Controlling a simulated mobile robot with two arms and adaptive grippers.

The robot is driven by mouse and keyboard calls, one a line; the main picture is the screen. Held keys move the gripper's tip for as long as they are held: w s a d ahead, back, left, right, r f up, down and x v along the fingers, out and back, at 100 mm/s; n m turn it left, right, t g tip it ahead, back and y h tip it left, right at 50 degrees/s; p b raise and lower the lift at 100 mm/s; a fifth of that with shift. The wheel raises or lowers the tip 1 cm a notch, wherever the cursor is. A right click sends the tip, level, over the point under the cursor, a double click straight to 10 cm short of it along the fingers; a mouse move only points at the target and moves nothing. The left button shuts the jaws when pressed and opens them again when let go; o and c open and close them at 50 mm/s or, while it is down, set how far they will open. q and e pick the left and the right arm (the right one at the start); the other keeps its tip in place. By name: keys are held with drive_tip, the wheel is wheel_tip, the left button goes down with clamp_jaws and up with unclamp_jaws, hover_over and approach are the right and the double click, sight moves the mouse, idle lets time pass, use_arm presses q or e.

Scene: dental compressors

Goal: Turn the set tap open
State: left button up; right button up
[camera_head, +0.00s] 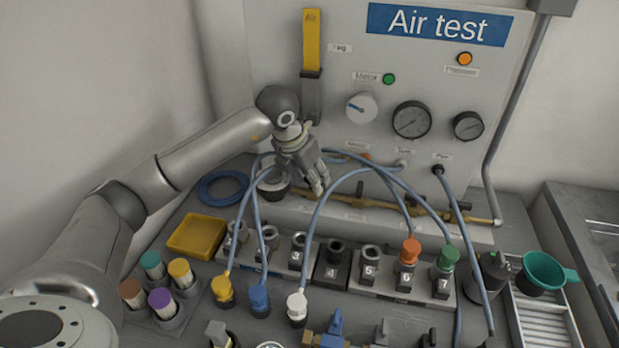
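My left gripper (318,188) reaches in from the left and points down at the brass pipe (385,205) along the foot of the test panel. Its fingers are close to the pipe's left part. I cannot tell whether they touch it or whether they are open or shut. No tap handle shows clearly; one at the fingers would be hidden by the gripper. The labels below the pipe are too small to read, so I cannot tell which tap is the set tap. My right gripper is not in view.
Blue hoses (315,225) arch in front of the pipe near my gripper. Numbered sockets (336,258) stand in a row before the panel. A yellow tray (196,236) and colored-cap holders (160,303) are at left, a green funnel (543,271) at right. A blue-handled valve (336,325) lies in front.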

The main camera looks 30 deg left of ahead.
use_arm(q)
drive_tip(key=n, duration=0.2)
drive_tip(key=n+y+b, duration=0.1)
drive_tip(key=shift+d+n+y, duration=0.15)
drive_tip(key=shift+n+y, duration=0.15)
drive_tip(key=shift+n, duration=0.7)
drive_tip(key=shift+n+y, duration=0.3)
drive_tip(key=o, duration=1)
drive_tip(key=v, duration=1.2)
